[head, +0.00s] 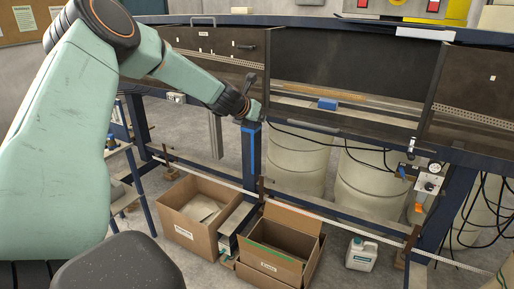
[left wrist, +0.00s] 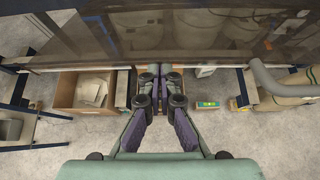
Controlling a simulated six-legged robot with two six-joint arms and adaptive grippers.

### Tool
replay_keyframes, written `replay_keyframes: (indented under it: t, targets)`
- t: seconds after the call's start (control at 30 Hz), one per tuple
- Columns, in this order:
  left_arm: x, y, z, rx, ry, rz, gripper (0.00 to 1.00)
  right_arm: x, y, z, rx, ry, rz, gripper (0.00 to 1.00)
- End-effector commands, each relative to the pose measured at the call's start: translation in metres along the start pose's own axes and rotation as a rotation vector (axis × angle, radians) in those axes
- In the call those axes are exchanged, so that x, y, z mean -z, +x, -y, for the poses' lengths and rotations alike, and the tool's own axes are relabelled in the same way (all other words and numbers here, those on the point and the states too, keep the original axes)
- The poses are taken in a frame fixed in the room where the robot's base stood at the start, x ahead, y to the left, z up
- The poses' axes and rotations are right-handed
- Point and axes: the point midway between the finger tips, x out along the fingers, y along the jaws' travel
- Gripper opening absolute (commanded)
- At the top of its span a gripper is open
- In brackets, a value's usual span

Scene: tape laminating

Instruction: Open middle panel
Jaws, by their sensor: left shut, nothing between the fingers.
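The dark machine front has a left panel (head: 200,42) with a small handle (head: 246,46) and a right panel (head: 478,85). Between them the middle bay (head: 345,62) is uncovered, showing a brown bar (head: 320,92) and a blue block (head: 327,104) inside. My left gripper (head: 257,111) is at the lower left corner of this bay, partly hidden by its own wrist. In the left wrist view its fingers (left wrist: 164,72) are shut and empty, pointing at the lower edge of a brown see-through panel (left wrist: 180,35). I cannot tell whether they touch it. My right gripper is out of view.
Below the machine stand an open cardboard box (head: 195,220), a second box (head: 278,250) and a white jug (head: 361,254). Pale drums (head: 375,180) and hanging cables are behind. A blue post (head: 250,155) stands under my left gripper; a control box (head: 430,182) is at right.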

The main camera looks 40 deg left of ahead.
Motion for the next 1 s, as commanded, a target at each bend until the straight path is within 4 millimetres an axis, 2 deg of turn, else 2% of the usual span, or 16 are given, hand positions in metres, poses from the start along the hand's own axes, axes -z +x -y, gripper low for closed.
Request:
replay_keyframes:
  t: [0.37, 0.87, 1.0]
  targets:
    - [0.003, -0.001, 0.0, -0.001, -0.001, 0.002, 0.0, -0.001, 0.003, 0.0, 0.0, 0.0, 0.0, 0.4]
    - [0.043, 0.01, -0.001, 0.0, -0.003, 0.003, 0.0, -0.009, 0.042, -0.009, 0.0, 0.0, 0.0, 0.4]
    - [0.036, -0.007, 0.0, -0.001, -0.004, 0.004, 0.0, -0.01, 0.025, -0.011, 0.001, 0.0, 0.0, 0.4]
